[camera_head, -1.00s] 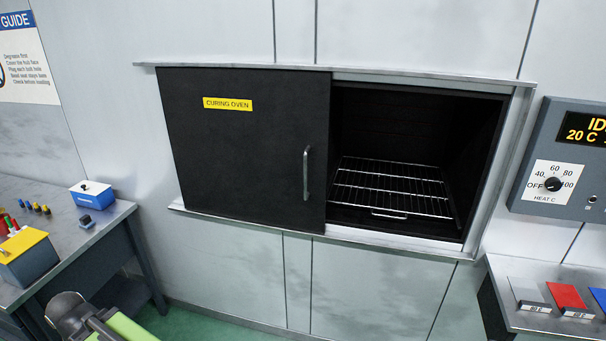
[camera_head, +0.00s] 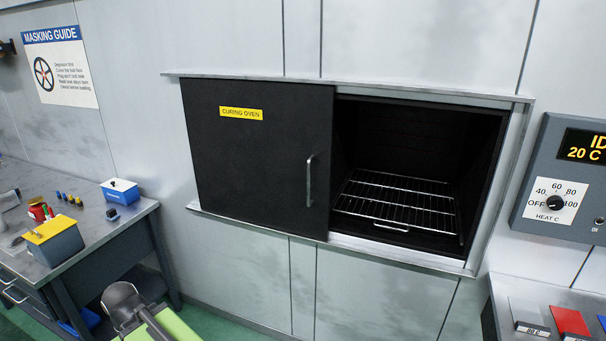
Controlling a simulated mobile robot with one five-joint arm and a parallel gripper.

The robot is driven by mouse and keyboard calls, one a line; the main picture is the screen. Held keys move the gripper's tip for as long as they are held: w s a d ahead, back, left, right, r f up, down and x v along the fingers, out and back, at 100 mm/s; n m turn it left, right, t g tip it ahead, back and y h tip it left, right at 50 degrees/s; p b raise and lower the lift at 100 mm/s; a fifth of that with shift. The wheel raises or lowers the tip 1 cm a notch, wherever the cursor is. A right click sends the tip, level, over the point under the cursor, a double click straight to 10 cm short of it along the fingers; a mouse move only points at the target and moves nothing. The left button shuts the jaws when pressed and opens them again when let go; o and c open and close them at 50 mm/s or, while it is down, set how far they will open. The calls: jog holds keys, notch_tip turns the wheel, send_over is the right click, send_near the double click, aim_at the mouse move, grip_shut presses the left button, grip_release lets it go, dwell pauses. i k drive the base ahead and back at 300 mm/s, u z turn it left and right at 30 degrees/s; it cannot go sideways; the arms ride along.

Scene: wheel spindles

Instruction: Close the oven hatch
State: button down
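The oven hatch (camera_head: 255,165) is a black sliding panel with a yellow "CURING OVEN" label and a vertical metal handle (camera_head: 309,180) near its right edge. It covers the left part of the opening, on rails above and below. The right part, the oven cavity (camera_head: 420,145), stands open and shows a wire rack (camera_head: 398,200) inside. My arm shows at the bottom left as a grey and green part, well below and left of the handle. My gripper's fingers are not visible.
A workbench (camera_head: 92,240) with a yellow-topped box (camera_head: 50,240) and a blue box (camera_head: 120,191) stands at the left. The wall below the hatch is clear.

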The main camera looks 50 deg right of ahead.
aim_at(261, 150)
jog(key=z, duration=0.05)
jog(key=i, duration=0.9)
jog(key=u, duration=0.1)
